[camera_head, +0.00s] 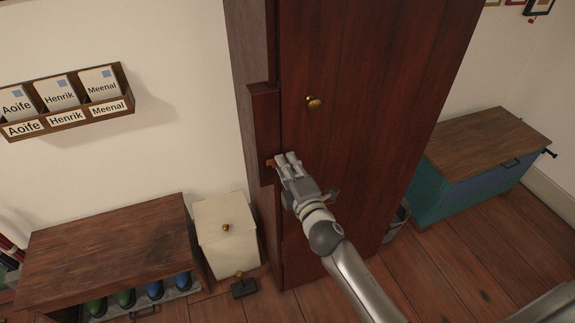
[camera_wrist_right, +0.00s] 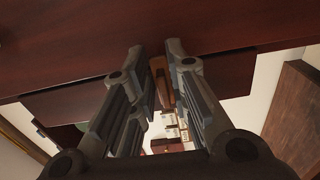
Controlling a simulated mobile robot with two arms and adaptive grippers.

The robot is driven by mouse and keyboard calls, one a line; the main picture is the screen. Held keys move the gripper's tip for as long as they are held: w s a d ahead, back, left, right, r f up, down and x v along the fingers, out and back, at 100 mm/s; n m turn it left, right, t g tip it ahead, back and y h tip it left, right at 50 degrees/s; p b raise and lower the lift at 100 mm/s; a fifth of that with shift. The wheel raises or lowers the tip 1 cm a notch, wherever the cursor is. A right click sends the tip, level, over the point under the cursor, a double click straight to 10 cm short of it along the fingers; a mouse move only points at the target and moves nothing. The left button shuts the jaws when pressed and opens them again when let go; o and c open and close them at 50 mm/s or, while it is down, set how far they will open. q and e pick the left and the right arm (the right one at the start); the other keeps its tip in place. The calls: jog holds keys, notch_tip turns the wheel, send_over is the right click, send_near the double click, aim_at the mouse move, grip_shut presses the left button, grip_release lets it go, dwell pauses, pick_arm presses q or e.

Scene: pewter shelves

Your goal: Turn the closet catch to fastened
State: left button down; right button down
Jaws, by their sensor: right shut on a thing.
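The closet (camera_head: 345,60) is a tall dark red-brown wooden cabinet with a round brass knob (camera_head: 314,103) on its door. The closet catch (camera_head: 270,163) is a small orange-brown piece at the door's left edge, below the knob. My right gripper (camera_head: 285,162) reaches it from the lower right and is shut on it. In the right wrist view the catch (camera_wrist_right: 161,80) stands between the two fingers. The fingers hide much of the catch in the head view, so I cannot tell its exact turn. My left gripper is not in view.
A low wooden bench (camera_head: 105,245) with shoes under it and a cream box (camera_head: 226,235) stand left of the closet. A teal chest (camera_head: 480,165) with a wooden top and a bin (camera_head: 398,220) stand right. A letter rack (camera_head: 70,105) hangs on the left wall.

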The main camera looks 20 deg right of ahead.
jog(key=c, duration=1.6)
grip_release()
jog(key=shift+s, duration=0.15)
jog(key=s, duration=1.1)
jog(key=shift+s+d, duration=0.2)
jog(key=shift+s, duration=0.2)
jog(key=shift+f, duration=0.1)
jog(key=s+f+m+g, duration=0.3)
jog(key=s+f, duration=0.1)
jog(key=f, duration=0.8)
jog(key=s+f+m+g, duration=0.2)
jog(key=s+f+g, duration=0.1)
jog(key=f, duration=0.9)
jog(key=s+f+m+g, duration=0.3)
jog(key=s+f, duration=0.1)
jog(key=f, duration=0.8)
jog(key=s+d+f+m+g, duration=0.1)
jog(key=s+f+m+g, duration=0.1)
jog(key=s+f, duration=0.4)
jog(key=s+d+f+m+g, duration=0.1)
jog(key=s+f+m+g, duration=0.2)
jog(key=s, duration=1)
jog(key=s+d+f+m+g, duration=0.2)
jog(key=s+f+g, duration=0.1)
jog(key=s+f, duration=0.6)
jog(key=shift+s+m+h, duration=0.15)
jog(key=shift+m+h, duration=0.15)
jog(key=shift+m, duration=0.1)
